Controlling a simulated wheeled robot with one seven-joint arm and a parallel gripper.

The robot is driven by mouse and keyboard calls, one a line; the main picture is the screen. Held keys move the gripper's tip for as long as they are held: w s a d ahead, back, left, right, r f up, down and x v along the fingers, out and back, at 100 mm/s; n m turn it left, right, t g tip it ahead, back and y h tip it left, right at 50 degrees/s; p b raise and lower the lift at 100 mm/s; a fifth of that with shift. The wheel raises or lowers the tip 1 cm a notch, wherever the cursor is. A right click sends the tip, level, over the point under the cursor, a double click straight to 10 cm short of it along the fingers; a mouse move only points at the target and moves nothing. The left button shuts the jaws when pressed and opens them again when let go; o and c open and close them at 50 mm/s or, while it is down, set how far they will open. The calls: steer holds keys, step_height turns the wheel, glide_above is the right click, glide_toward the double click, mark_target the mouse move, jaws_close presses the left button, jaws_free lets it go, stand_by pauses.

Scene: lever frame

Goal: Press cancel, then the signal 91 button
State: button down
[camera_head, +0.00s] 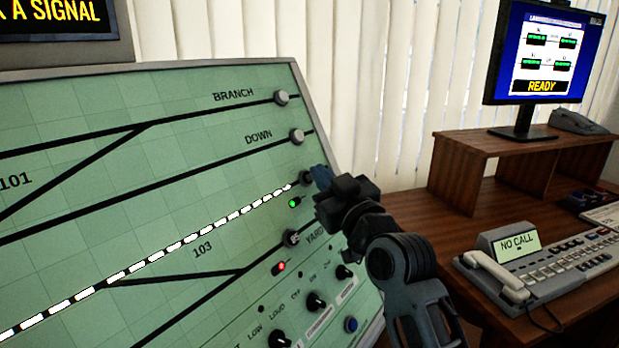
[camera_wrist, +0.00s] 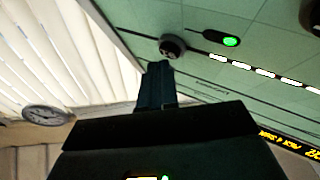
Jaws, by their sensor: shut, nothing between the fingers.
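My gripper (camera_head: 320,177) is shut and empty, its blue-grey fingertips close to a dark round button (camera_head: 306,178) at the end of the white-lit track line. In the wrist view the fingertips (camera_wrist: 159,68) are just short of that button (camera_wrist: 172,46); I cannot tell whether they touch it. A small green lamp (camera_head: 295,203) glows below the button. Other panel buttons are at the ends of the BRANCH line (camera_head: 282,98), the DOWN line (camera_head: 297,136) and the YARD line (camera_head: 291,238). No label reading cancel or 91 is legible; my gripper covers part of the panel.
The sloping green panel (camera_head: 130,190) fills the left. A red lamp (camera_head: 279,267) and several black knobs (camera_head: 315,301) are low on it. At right, a desk holds a phone console (camera_head: 530,275) and a monitor (camera_head: 545,50) reading READY. Blinds (camera_head: 380,70) hang behind.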

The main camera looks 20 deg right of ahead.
steer(key=shift+w+a+f, duration=0.25)
steer(key=shift+w, duration=0.05)
stand_by(0.7)
stand_by(0.3)
steer(key=shift+s+d+r, duration=0.45)
steer(key=shift+s, duration=0.2)
steer(key=shift+s+d+r, duration=0.6)
steer(key=shift+s+d, duration=0.05)
steer(key=shift+s, duration=0.25)
steer(key=shift+s+d+r, duration=0.55)
steer(key=shift+s+d, duration=0.1)
steer(key=shift+s, duration=0.25)
